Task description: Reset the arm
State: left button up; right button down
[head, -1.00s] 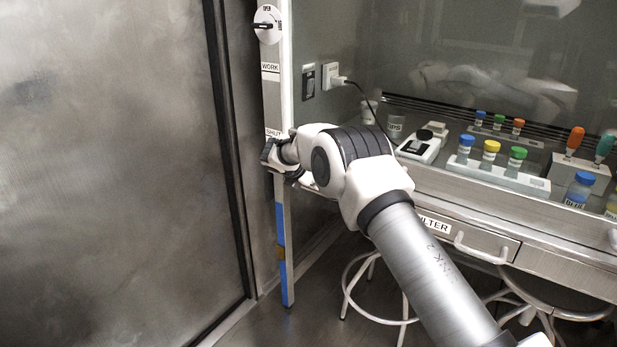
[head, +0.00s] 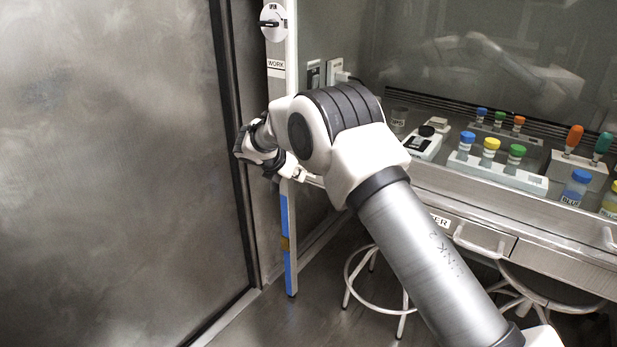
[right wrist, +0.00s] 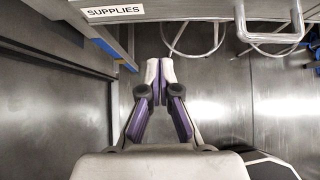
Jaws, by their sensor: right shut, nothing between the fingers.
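My right arm reaches in from the lower right of the head view. Its right gripper (head: 296,174) is beside the white post (head: 279,90) at the left end of the workbench, partly hidden behind my wrist. In the right wrist view the right gripper (right wrist: 160,72) has its two pale fingertips together, with nothing between them. It hangs over the floor, in front of a drawer front labelled SUPPLIES (right wrist: 114,11). My left gripper is not in view.
A large metal panel (head: 110,170) stands close on the left. The workbench (head: 560,265) at right carries a rack (head: 500,172) of capped vials, a small device (head: 420,144) and bottles. Stools (head: 378,290) stand below. Floor (head: 310,320) is free at lower middle.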

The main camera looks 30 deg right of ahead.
jog(key=s+a+f+m+g+y, duration=0.1)
jog(key=s+a+f+g+y, duration=0.2)
jog(key=s+f, duration=1.15)
jog(key=s+a+f+m+g+y, duration=0.15)
jog(key=s+a+f+g, duration=0.3)
jog(key=s+f, duration=1)
jog(key=s+a+f+m+t+y, duration=0.15)
jog(key=s+a+m, duration=0.25)
jog(key=s+m, duration=0.5)
jog(key=s+a+f+m+y, duration=0.1)
jog(key=s+a+m+y, duration=0.4)
jog(key=s, duration=0.8)
jog(key=w+d+r+m+t+h+p, duration=0.1)
jog(key=w+r+m+p, duration=0.1)
jog(key=r+p, duration=0.5)
jog(key=w+d+r+m+t+h+p, duration=0.1)
jog(key=r+m+p, duration=0.3)
jog(key=r+p, duration=0.2)
jog(key=shift+w+d+r+t+h+p, duration=0.2)
jog(key=shift+w+r+t+h+p, duration=0.1)
jog(key=shift+w+r+p, duration=0.1)
